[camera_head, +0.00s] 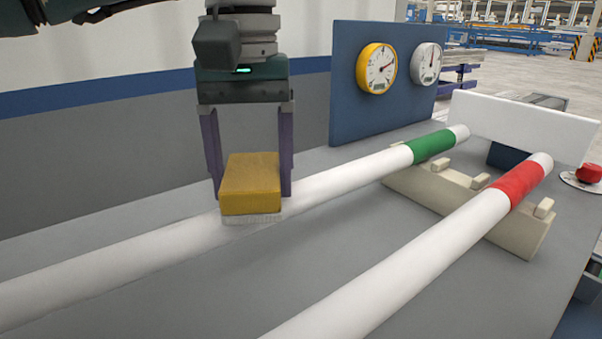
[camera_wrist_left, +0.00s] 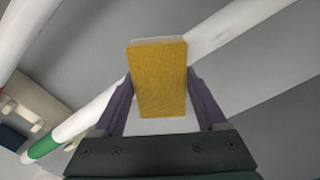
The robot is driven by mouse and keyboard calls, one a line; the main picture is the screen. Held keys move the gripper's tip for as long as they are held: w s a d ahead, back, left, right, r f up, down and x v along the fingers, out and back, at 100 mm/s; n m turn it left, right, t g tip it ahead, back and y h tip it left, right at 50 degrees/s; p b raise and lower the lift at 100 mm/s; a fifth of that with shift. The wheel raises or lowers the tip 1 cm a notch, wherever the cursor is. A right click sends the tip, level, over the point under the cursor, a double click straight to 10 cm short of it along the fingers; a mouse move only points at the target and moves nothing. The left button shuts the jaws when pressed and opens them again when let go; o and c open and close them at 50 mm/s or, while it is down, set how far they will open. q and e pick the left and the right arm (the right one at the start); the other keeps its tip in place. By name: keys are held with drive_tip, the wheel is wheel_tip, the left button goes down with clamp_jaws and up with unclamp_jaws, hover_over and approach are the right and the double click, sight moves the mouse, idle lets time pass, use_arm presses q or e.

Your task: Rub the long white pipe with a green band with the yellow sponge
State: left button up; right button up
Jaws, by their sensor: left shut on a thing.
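The long white pipe with a green band (camera_head: 330,188) lies slantwise across the table, its banded end at the back right in a cream rack. My left gripper (camera_head: 247,185) points down over this pipe and is shut on the yellow sponge (camera_head: 252,180). The sponge's pale underside is at the pipe's top and appears to touch it. In the left wrist view, the sponge (camera_wrist_left: 158,80) sits between the two purple fingers, with the white pipe (camera_wrist_left: 235,30) passing beneath it. My right gripper is in neither view.
A second white pipe with a red band (camera_head: 430,245) lies to the right on the same cream rack (camera_head: 440,190). A blue panel with two gauges (camera_head: 377,68) stands behind. A white plate (camera_head: 520,125) and a red button (camera_head: 589,174) are at the right end.

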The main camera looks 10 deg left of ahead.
sight(145, 239)
use_arm(q)
drive_tip(key=shift+w+d+f+b, duration=0.2)
drive_tip(key=shift+w+d+b, duration=0.65)
drive_tip(key=shift+w+b, duration=0.3)
drive_tip(key=shift+r+p, duration=0.25)
drive_tip(key=shift+p, duration=0.1)
drive_tip(key=shift+s+a+p, duration=0.2)
drive_tip(key=shift+s+p, duration=0.1)
drive_tip(key=shift+p, duration=0.05)
drive_tip(key=shift+s+a+r+p, duration=0.1)
drive_tip(key=shift+s+a+p, duration=0.7)
drive_tip(key=shift+s, duration=0.1)
drive_tip(key=shift+s+a+p, duration=0.5)
drive_tip(key=shift+s+a, duration=0.35)
drive_tip(key=shift+s, duration=0.15)
drive_tip(key=shift+s+a+f+p, duration=0.15)
drive_tip(key=shift+s+a+p, duration=0.15)
drive_tip(key=shift+s+a, duration=0.7)
drive_tip(key=shift+s+a+f+p, duration=0.15)
drive_tip(key=shift+s+a+p, duration=0.1)
drive_tip(key=shift+s+a, duration=1.15)
drive_tip(key=shift+s, duration=0.3)
drive_tip(key=shift+s+a, duration=0.45)
drive_tip(key=shift+s, duration=0.25)
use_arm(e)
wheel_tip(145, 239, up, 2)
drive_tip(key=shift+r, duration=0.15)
use_arm(q)
drive_tip(key=shift+r, duration=0.15)
